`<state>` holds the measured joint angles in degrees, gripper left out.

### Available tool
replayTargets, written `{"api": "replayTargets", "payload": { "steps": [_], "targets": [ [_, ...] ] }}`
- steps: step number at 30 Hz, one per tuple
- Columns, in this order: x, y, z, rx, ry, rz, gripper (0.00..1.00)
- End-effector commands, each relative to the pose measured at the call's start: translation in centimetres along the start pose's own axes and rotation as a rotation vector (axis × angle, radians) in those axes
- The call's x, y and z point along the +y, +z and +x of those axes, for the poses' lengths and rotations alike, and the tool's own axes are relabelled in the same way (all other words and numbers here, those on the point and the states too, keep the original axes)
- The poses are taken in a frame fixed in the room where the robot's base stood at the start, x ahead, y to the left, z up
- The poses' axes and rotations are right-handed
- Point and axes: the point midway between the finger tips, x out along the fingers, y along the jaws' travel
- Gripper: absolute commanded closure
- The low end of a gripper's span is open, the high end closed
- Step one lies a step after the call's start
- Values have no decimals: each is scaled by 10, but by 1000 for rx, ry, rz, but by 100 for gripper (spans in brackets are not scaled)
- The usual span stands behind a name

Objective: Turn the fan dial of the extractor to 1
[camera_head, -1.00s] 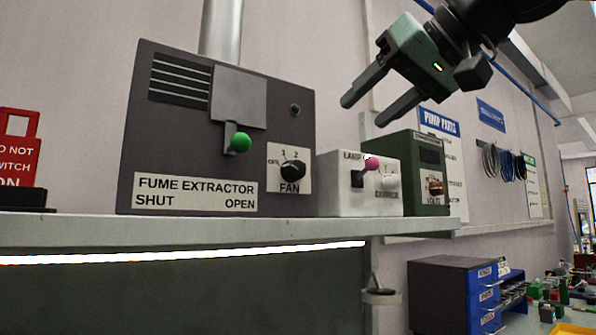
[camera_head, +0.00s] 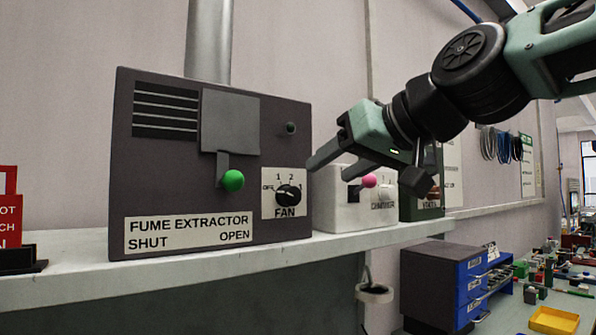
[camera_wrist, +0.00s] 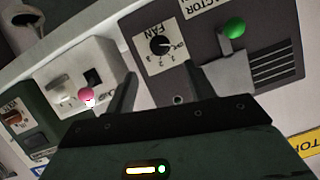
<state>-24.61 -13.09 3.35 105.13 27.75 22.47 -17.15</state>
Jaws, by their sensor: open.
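The fume extractor (camera_head: 250,220) is a dark box on a shelf. Its black fan dial (camera_head: 288,195) sits on a white plate with OFF at the left and numbers around it. The dial's white mark appears to point towards OFF. In the wrist view the dial (camera_wrist: 160,45) appears upside down, just beyond the space between my fingers. My gripper (camera_head: 328,168) is open and empty, to the right of the dial and slightly above it, apart from it. It also shows in the wrist view (camera_wrist: 160,76).
A green-knobbed lever (camera_head: 232,180) is left of the dial. A white box with a pink-knobbed lever (camera_head: 369,181) stands close on the right, partly behind my gripper, with a green box (camera_head: 430,207) beyond. A red sign (camera_head: 10,215) stands at the left. The shelf edge (camera_head: 180,285) runs below.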

Motion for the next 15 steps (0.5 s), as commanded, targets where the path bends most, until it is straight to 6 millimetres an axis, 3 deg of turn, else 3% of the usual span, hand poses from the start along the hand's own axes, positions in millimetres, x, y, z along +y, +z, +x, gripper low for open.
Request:
{"api": "replayTargets", "payload": {
  "steps": [9,15],
  "targets": [
    [0,1,68,-7,-1,1,46],
    [0,1,94,-3,0,2,46]
  ]
}}
